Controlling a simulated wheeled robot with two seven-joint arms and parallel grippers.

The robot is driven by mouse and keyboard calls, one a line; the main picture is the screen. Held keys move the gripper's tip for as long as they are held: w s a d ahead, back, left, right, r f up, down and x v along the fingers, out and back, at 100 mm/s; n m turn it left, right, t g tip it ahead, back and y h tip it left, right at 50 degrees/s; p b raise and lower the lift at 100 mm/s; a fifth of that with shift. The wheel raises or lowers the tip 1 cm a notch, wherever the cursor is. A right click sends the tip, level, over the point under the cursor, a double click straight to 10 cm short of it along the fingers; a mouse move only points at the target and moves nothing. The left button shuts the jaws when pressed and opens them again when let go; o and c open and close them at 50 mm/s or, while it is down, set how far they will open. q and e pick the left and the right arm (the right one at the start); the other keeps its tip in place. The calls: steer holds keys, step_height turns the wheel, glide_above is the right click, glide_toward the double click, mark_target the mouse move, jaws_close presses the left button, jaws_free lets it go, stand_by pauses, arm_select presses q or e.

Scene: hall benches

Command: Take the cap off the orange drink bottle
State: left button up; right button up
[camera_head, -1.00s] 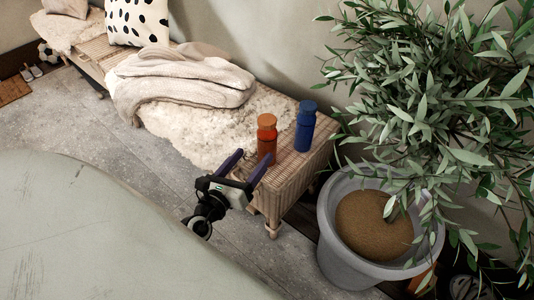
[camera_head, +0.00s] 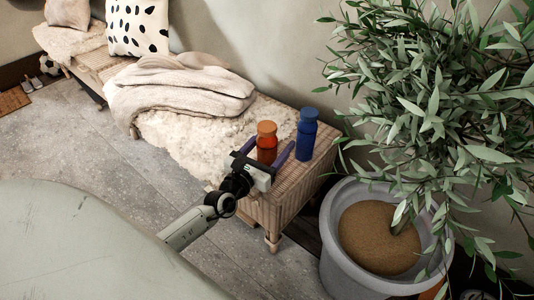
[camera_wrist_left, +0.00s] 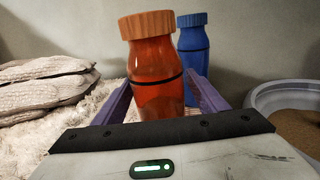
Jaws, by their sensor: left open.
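The orange drink bottle (camera_head: 267,148) stands upright on the near end of the wicker bench, with its orange cap (camera_head: 266,127) on. In the left wrist view the bottle (camera_wrist_left: 158,75) and its ridged cap (camera_wrist_left: 147,24) are large and central. My left gripper (camera_head: 266,147) is open, its purple fingers on either side of the bottle's body, below the cap. In the left wrist view the fingers (camera_wrist_left: 160,96) flank the bottle with a gap at the right; contact at the left cannot be told. The bottle's base is hidden behind the gripper. My right gripper is not in view.
A blue bottle (camera_head: 306,134) stands on the bench (camera_head: 290,183) just right of the orange one. A fluffy rug (camera_head: 190,140) and knitted blanket (camera_head: 180,88) lie to the left.

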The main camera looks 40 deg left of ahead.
arm_select(q)
steer(key=shift+w, duration=0.3)
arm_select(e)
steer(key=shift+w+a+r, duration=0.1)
arm_select(q)
steer(key=c, duration=1.3)
steer(key=shift+r, duration=0.15)
step_height(320, 180, up, 10)
steer(key=p, duration=0.6)
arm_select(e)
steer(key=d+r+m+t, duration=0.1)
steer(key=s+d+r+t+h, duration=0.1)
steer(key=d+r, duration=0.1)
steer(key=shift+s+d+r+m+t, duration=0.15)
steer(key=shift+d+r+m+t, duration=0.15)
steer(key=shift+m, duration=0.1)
arm_select(q)
steer(key=o, duration=0.5)
steer(key=c, duration=0.8)
